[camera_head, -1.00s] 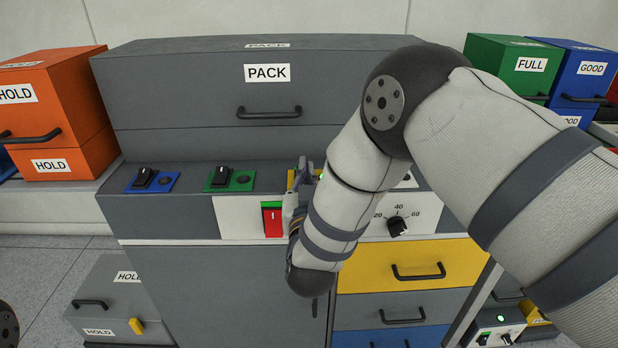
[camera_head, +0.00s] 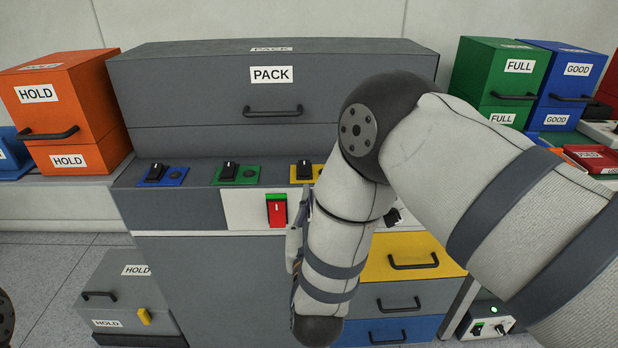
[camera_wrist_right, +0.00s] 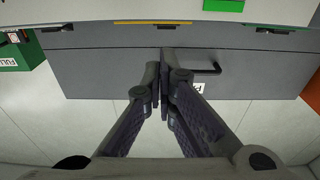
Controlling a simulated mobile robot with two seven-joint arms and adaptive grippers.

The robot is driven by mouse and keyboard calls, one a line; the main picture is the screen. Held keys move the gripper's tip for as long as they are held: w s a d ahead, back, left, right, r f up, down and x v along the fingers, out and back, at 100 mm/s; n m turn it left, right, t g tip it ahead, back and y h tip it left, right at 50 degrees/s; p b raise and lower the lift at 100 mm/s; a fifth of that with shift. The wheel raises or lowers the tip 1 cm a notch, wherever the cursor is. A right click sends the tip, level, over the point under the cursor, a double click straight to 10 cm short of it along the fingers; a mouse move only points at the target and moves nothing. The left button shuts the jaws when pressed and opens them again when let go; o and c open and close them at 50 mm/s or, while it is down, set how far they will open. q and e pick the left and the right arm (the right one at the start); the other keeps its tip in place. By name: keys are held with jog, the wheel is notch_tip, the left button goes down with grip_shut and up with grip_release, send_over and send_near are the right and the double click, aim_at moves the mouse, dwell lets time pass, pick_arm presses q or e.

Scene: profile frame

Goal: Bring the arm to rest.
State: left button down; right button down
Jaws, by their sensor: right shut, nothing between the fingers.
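My right arm (camera_head: 345,225) comes in from the right, bends at a dark elbow joint and hangs down in front of the grey PACK console (camera_head: 170,207). My right gripper (camera_wrist_right: 163,65) is shut and empty in the right wrist view, its two fingertips together in front of the grey console lid. In the head view it is mostly hidden behind the forearm, near the red rocker switch (camera_head: 277,210). I cannot tell its exact gap to the console. My left gripper is not in view.
Blue, green and yellow switch plates (camera_head: 306,173) line the console top. A black dial (camera_head: 392,217) is partly behind my arm. Orange HOLD boxes (camera_head: 90,110) stand left; green (camera_head: 490,80) and blue boxes stand right. Drawers (camera_head: 410,257) sit below.

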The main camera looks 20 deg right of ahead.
jog(key=shift+s+f, duration=0.25)
